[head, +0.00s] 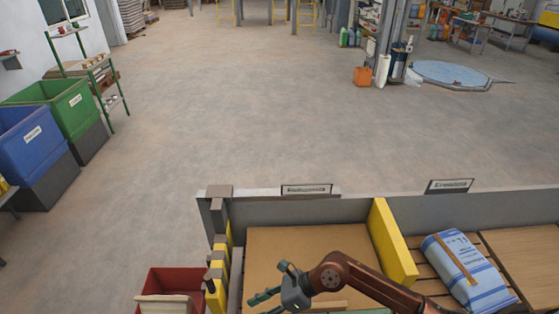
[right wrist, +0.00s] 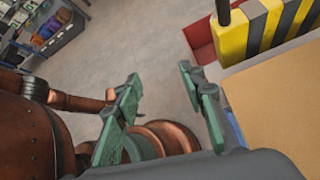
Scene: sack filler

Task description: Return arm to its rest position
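My right arm comes in from the lower right of the head view, and its right gripper (head: 267,284) is over the brown board at the left end of the bench. The two green fingers stand apart with nothing between them. In the right wrist view the right gripper (right wrist: 159,72) is also open and empty, with copper-coloured parts of my own body behind and left of the fingers. My left gripper shows in neither view.
A blue and white sack (head: 465,270) lies on wooden slats, right of a yellow divider (head: 392,243). A red bin (head: 174,279) stands left of the bench, beside a yellow-and-black striped post (right wrist: 262,32). Blue (head: 36,142) and green (head: 68,110) bins stand far left.

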